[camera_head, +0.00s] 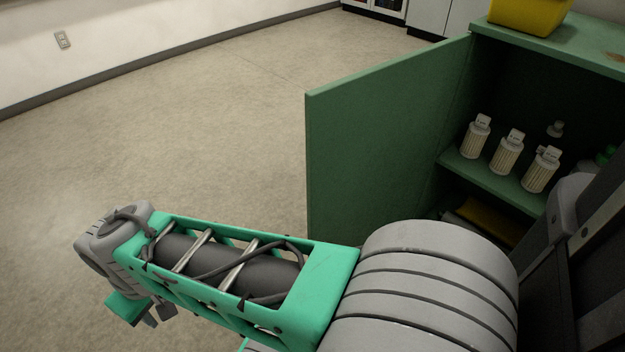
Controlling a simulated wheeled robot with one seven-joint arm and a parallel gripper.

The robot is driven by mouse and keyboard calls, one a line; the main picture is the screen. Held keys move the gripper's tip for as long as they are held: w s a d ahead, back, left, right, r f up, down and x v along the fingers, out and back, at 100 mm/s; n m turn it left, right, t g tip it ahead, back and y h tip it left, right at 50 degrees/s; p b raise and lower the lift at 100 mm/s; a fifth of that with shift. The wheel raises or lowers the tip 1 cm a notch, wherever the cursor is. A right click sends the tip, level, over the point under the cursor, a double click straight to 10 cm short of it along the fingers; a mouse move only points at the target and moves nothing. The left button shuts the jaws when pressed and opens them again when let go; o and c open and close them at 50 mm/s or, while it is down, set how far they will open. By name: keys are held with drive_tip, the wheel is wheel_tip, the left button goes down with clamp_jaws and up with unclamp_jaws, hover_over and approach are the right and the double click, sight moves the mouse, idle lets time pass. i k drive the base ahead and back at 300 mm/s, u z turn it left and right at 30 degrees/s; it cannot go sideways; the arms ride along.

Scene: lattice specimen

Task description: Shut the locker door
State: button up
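The green locker (565,42) stands at the right of the head view. Its green door (380,135) is wide open, swung out to the left of the opening, and the shelves inside show. The lower part of the door is hidden behind my arm. My gripper (158,316) is at the lower left, mostly hidden under my forearm. Only small grey and teal parts of it show, so its opening is unclear. It is left of the door's free edge, apart from it.
Several white ribbed bottles (507,153) stand on the locker's shelf (490,180). A yellow bin (528,14) sits on top of the locker. The floor (190,130) left of the door is clear up to the wall.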

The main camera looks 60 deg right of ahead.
sight(373, 134)
drive_tip(key=i, duration=1.45)
drive_tip(key=z, duration=3.35)
drive_tip(key=k, duration=1.15)
drive_tip(key=u, duration=0.65)
drive_tip(key=i, duration=0.85)
drive_tip(key=u, duration=0.5)
